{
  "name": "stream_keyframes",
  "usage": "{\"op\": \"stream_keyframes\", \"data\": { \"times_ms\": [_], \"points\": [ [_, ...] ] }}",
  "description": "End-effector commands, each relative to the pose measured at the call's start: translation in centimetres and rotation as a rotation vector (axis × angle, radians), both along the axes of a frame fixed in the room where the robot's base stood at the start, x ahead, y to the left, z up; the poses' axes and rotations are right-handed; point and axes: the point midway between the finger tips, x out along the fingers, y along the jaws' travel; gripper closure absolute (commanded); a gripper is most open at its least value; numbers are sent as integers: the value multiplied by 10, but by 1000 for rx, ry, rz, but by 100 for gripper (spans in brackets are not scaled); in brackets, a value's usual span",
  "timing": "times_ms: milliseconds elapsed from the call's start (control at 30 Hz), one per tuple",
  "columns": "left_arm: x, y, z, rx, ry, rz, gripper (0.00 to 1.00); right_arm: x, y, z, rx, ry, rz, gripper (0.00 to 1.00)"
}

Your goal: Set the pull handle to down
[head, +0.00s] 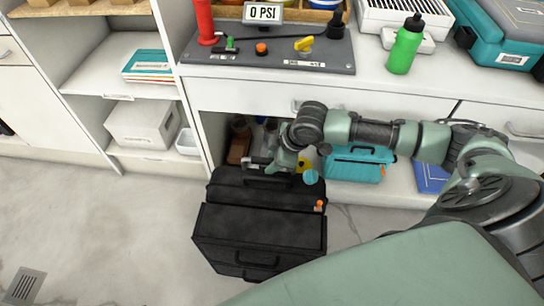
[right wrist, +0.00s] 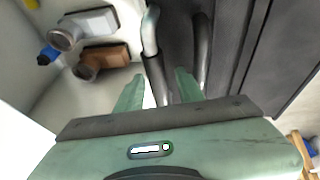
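The black tool case (head: 262,225) stands on the floor in front of the bench. Its pull handle (head: 256,161) shows as a grey bar at the far edge of the case, partly hidden by my right gripper. In the right wrist view the pull handle (right wrist: 155,72) has a grey bar and a dark grip, and stands out from the case's side. My right gripper (head: 280,163) is at the handle; in the right wrist view its fingers (right wrist: 158,82) are apart, with the dark grip in the gap between them. My left gripper is not in view.
The bench with a pressure panel (head: 270,48) and a green bottle (head: 405,45) is behind. A teal case (head: 357,164) is on the lower shelf. Floor at left is clear.

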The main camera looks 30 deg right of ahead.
Motion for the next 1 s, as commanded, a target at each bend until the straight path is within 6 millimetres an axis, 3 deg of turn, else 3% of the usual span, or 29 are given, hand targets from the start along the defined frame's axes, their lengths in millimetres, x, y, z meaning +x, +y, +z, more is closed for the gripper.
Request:
{"op": "stream_keyframes", "data": {
  "times_ms": [367,567,800,1000],
  "points": [
    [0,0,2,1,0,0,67,0,0,6,2,-5,1,57],
    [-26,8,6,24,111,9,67,-10,-6,35,0,-7,2,57],
    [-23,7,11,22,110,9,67,-25,-14,66,0,-4,0,57],
    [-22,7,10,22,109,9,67,-28,-15,72,1,-3,1,57]
  ]
}}
